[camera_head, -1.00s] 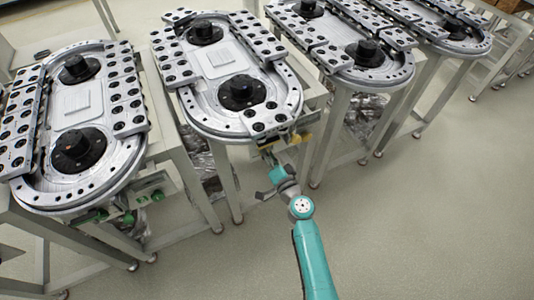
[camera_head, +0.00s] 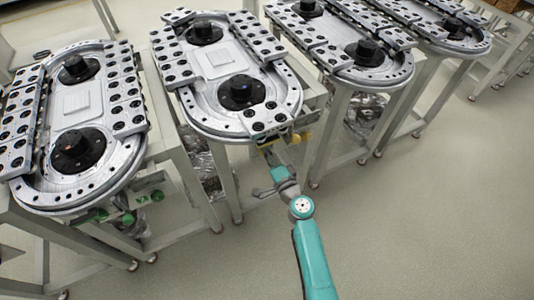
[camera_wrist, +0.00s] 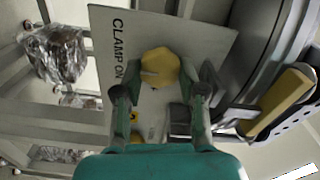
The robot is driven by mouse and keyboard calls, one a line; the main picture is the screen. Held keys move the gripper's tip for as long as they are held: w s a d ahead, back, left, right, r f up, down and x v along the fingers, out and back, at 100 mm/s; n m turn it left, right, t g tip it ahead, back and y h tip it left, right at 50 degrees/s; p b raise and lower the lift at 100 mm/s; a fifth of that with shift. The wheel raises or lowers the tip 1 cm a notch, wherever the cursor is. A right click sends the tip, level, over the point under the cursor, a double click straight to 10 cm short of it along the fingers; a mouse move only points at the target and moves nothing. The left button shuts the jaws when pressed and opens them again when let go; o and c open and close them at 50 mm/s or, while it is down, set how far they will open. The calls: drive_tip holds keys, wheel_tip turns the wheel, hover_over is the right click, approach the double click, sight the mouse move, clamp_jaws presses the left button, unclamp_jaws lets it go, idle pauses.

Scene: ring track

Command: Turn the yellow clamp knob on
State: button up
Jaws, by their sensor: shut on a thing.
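The yellow clamp knob (camera_wrist: 160,67) is a faceted knob on a pale panel (camera_wrist: 215,40) lettered "CLAMP ON" in the wrist view. My gripper (camera_wrist: 162,84) has its two dark fingers on either side of the knob and is shut on it. The exact finger contact is hard to see. In the head view my gripper (camera_head: 271,157) is at the front end of the second ring track (camera_head: 205,118), below its rim.
A yellow handle-like part (camera_wrist: 287,100) lies right of the panel in the wrist view. Foil-wrapped bundles (camera_wrist: 55,52) hang left. Other ring tracks (camera_head: 130,165) stand on both sides in the head view. The floor (camera_head: 430,220) at the right front is clear.

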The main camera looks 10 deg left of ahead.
drive_tip(key=o, duration=1.1)
drive_tip(key=shift+o, duration=0.2)
drive_tip(key=shift+s+d, duration=0.1)
drive_tip(key=v, duration=1.1)
drive_tip(key=shift+s+d, duration=0.25)
drive_tip(key=shift+s, duration=0.05)
